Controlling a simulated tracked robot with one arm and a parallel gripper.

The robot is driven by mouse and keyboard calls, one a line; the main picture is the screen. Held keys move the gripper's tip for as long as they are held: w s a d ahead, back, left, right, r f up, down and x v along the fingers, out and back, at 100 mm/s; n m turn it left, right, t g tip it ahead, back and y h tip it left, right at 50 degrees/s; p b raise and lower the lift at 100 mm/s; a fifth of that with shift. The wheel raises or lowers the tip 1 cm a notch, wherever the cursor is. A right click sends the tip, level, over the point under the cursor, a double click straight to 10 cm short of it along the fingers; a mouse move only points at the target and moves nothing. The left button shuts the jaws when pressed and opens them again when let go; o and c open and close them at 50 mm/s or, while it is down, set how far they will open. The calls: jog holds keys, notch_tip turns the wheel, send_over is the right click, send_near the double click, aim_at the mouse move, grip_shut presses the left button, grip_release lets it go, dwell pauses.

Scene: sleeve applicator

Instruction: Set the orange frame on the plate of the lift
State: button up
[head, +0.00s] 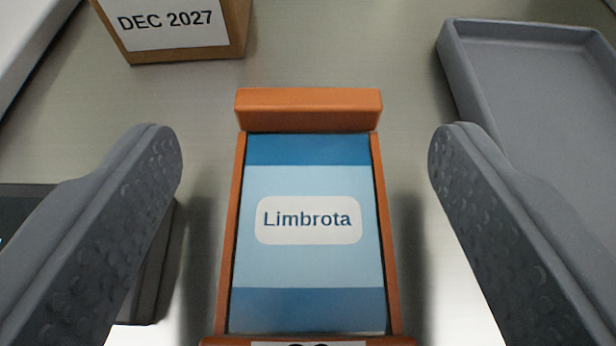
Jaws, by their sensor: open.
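The orange frame (308,112) lies on the metal surface in the middle of the head view. It has a raised block at its far end. A blue card or panel labelled "Limbrota" (308,265) sits inside it. A white label at its near end is cut off by the picture edge. My gripper (306,150) is open, with one grey finger on each side of the frame and a clear gap to both sides. Nothing is held. I cannot make out the lift or its plate.
A grey tray (470,80) stands at the right, partly behind the right finger. A brown box labelled "DEC 2027" (236,30) stands at the far left. A dark box (155,265) is partly hidden behind the left finger. The metal surface (330,50) beyond the frame is clear.

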jog(key=v, duration=0.9)
jog(key=shift+s+r, duration=0.15)
jog(key=shift+s, duration=0.25)
jog(key=shift+d+r, duration=0.1)
jog(key=shift+r, duration=0.05)
